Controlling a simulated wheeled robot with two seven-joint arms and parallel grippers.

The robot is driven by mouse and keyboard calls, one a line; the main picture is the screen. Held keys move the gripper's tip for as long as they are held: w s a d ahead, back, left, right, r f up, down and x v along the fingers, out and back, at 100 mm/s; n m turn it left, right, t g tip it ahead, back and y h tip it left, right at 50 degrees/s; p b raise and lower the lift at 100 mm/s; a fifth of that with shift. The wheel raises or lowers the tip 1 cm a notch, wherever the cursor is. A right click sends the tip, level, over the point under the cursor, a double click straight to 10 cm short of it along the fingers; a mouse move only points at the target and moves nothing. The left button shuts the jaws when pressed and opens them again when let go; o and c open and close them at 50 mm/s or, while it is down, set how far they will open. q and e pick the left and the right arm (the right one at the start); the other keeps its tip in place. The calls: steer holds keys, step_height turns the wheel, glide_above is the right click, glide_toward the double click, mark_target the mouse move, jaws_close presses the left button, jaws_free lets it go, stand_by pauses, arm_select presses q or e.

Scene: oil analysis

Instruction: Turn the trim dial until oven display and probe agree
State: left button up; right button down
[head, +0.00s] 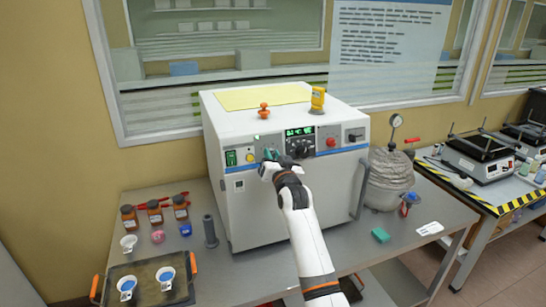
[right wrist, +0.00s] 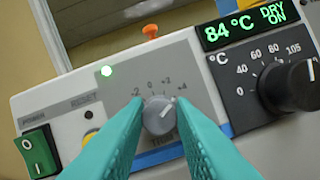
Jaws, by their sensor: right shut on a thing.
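The white oven (head: 270,205) stands on the grey bench, its front panel facing me. In the right wrist view its green display (right wrist: 243,24) reads 84 °C, DRY ON. The small grey trim dial (right wrist: 158,115) sits below a scale from -2 to +4, its light mark pointing up and right. My right gripper (head: 271,155) is shut on the trim dial, with a teal finger on each side. A yellow handheld unit (head: 317,99), perhaps the probe, stands on the oven top; its reading cannot be made out. My left gripper is not in view.
Beside the trim dial are a larger black temperature knob (right wrist: 290,87) and a green power switch (right wrist: 35,150). An orange knob (head: 263,110) stands on the oven top. Brown bottles (head: 154,212) and a tray (head: 115,280) are at left; a wrapped vessel (head: 389,178) is at right.

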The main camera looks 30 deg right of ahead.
steer(key=shift+r, duration=0.1)
steer(key=c, duration=1.2)
jaws_free()
steer(key=shift+s, duration=0.1)
steer(key=shift+s+a+f, duration=0.1)
steer(key=shift+s+f, duration=0.1)
steer(key=shift+s, duration=0.05)
steer(key=r+b+v, duration=0.1)
steer(key=b+v, duration=0.2)
steer(key=v, duration=0.8)
steer(key=shift+f, duration=0.4)
steer(key=shift+s, duration=0.1)
